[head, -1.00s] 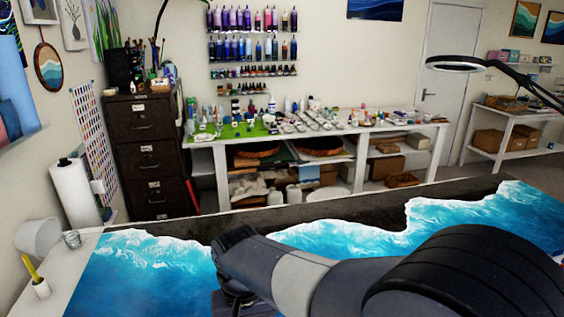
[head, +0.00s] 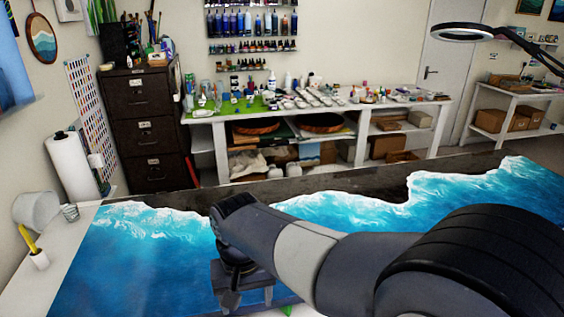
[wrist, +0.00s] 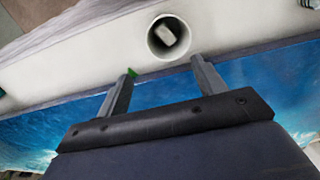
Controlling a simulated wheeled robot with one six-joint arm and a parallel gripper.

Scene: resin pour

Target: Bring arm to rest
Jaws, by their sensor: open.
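My gripper shows in the wrist view (wrist: 163,72) with its two dark fingers apart and nothing held between them. In the head view my arm reaches leftward over the blue and white resin tabletop (head: 140,260), and my wrist bends downward there. The gripper's lower end is partly hidden by the bottom of that picture. In the wrist view the fingers overlap the blue surface (wrist: 240,72), and a round white container (wrist: 152,42) with a grey block inside lies beyond the fingertips. I cannot tell the gap between fingers and surface.
A small green piece shows near the left fingertip (wrist: 133,72). A cluttered workbench (head: 207,145) and dark filing cabinet (head: 148,130) stand behind.

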